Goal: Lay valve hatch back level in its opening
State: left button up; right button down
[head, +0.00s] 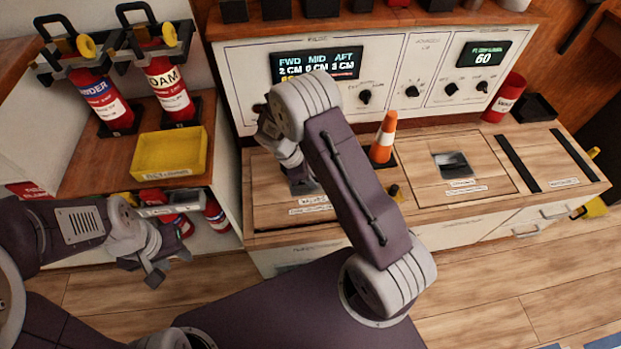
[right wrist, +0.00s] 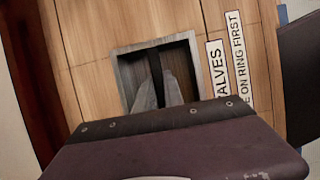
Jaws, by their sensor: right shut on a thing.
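The valve hatch (head: 268,190) is a wooden panel at the left end of the counter, largely hidden by my right arm in the head view. In the right wrist view the hatch (right wrist: 90,70) has a square grey recess with a dark ring bar (right wrist: 155,65) across it. My right gripper (right wrist: 160,92) reaches into the recess and is shut on this ring; in the head view it is at the hatch (head: 303,186). I cannot tell whether the hatch lies level. My left gripper (head: 168,266) is open and empty, low before the left shelf.
An orange cone (head: 384,138) stands just right of the hatch, and a second hatch (head: 425,170) lies further right. A control panel (head: 400,75) rises behind. A yellow tray (head: 170,153) and fire extinguishers (head: 168,88) are at the left.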

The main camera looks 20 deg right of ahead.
jog(key=shift+f+b, duration=0.6)
jog(key=shift+f, duration=0.6)
jog(key=c, duration=1.4)
grip_release()
jog(key=shift+o, duration=0.2)
jog(key=p+v, duration=0.5)
jog(key=v, duration=0.3)
jog(key=shift+a+r, duration=0.1)
jog(key=shift+r, duration=0.2)
jog(key=shift+a+r, duration=0.1)
jog(key=shift+r, duration=0.1)
